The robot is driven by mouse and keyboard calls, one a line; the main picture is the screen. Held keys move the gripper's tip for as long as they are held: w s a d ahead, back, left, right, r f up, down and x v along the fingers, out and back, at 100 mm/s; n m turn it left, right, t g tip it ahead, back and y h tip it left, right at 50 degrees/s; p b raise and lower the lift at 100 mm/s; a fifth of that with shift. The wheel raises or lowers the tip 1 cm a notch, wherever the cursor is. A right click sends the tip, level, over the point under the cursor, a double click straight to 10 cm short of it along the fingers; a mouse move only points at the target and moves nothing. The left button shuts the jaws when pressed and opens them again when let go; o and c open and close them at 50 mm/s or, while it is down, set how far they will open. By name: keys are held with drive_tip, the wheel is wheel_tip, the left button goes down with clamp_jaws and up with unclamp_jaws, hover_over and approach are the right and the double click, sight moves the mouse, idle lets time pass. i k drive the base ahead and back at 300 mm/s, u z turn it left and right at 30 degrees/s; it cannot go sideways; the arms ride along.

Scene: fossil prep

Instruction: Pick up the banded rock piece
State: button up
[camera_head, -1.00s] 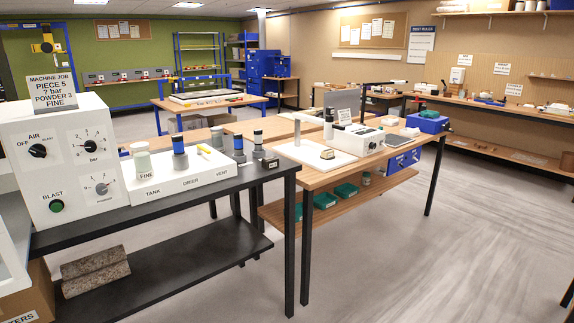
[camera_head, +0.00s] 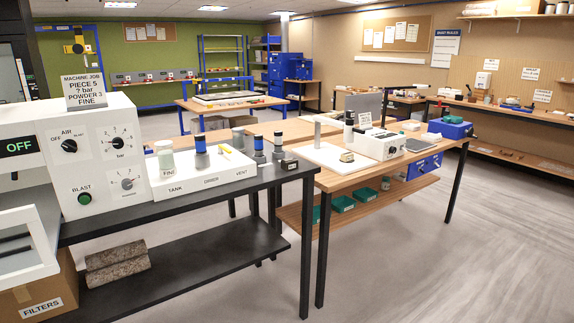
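A small tan and dark rock piece (camera_head: 347,156) lies on a white board (camera_head: 322,154) on the wooden-topped table (camera_head: 345,181). It is too small here to tell whether it is banded. My gripper is not in view, and nothing in sight is held by it.
A black bench (camera_head: 215,190) at the front left carries a white control box (camera_head: 95,150) and a labelled rack (camera_head: 205,178) with jars. A white instrument box (camera_head: 378,144) stands right of the rock. Two rough stone cylinders (camera_head: 117,262) lie on the lower shelf. The floor at right is clear.

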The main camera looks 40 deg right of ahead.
sight(288, 164)
drive_tip(key=u, duration=0.05)
drive_tip(key=i, duration=0.9)
drive_tip(key=z, duration=0.05)
